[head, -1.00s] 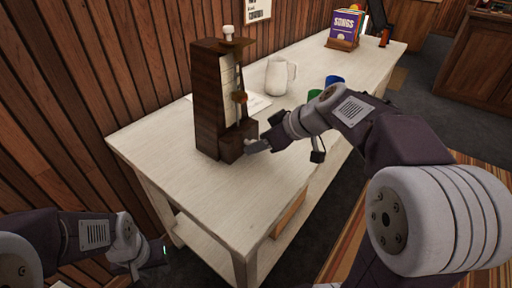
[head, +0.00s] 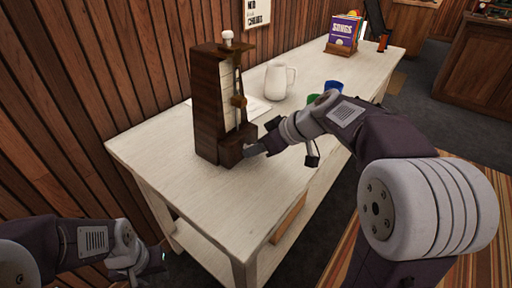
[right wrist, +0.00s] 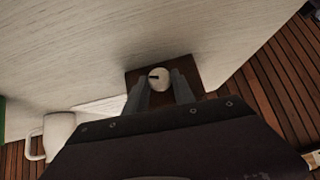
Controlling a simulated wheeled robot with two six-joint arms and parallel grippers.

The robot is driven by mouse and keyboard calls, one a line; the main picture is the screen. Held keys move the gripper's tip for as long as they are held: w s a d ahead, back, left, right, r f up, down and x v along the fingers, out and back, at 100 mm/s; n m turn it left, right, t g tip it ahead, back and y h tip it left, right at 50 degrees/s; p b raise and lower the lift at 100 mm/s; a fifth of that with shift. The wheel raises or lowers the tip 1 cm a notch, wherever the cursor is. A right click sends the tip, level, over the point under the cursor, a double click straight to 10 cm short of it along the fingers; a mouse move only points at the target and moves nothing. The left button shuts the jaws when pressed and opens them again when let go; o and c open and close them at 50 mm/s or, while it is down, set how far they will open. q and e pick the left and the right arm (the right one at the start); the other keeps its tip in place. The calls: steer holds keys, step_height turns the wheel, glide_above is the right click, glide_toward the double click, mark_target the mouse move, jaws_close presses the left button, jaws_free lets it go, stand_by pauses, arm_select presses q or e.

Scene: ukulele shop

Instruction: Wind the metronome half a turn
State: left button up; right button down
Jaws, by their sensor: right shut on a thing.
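The metronome (head: 207,105) is a tall dark wooden case standing upright on the pale table, with a light scale, a pendulum weight (head: 238,101) and a white knob (head: 228,37) on top. My right gripper (head: 252,149) is at the low front of the case. In the right wrist view, its two fingers (right wrist: 160,88) are shut on a pale round winding knob (right wrist: 159,77) with a dark mark, against the brown wood. The knob is hidden in the head view. My left gripper (head: 150,262) is low at the left, off the table, and its fingers are unclear.
The pale table (head: 200,200) has free room in front of the metronome. A white mug (head: 276,82), a paper sheet (head: 255,107), and blue (head: 332,85) and green cups stand or lie behind. A songbook stand (head: 341,45) is at the far end. A slatted wall runs along the left.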

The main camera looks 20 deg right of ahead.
steer(key=shift+w+d+m+g+y+p, duration=0.2)
steer(key=shift+m+g+y+p, duration=0.45)
steer(key=shift+y, duration=0.35)
steer(key=y+p, duration=0.1)
steer(key=m+g+y, duration=0.1)
steer(key=shift+d+m+g+y+p, duration=0.15)
steer(key=shift+m+g+y+p, duration=0.1)
steer(key=shift+y+p, duration=0.1)
steer(key=shift+w+d+f+m+g+y+p, duration=0.1)
steer(key=shift+f+m+g+y+p, duration=0.1)
steer(key=shift+m+y+p, duration=0.3)
steer(key=shift+w+f+m+g+y+p, duration=0.1)
steer(key=shift+m+g+y+p, duration=0.1)
steer(key=shift+m+y+p, duration=0.3)
steer(key=shift+f+m+g+y+p, duration=0.25)
steer(key=shift+m+y+p, duration=0.5)
steer(key=shift+y, duration=0.5)
steer(key=c, duration=1.1)
jaws_free()
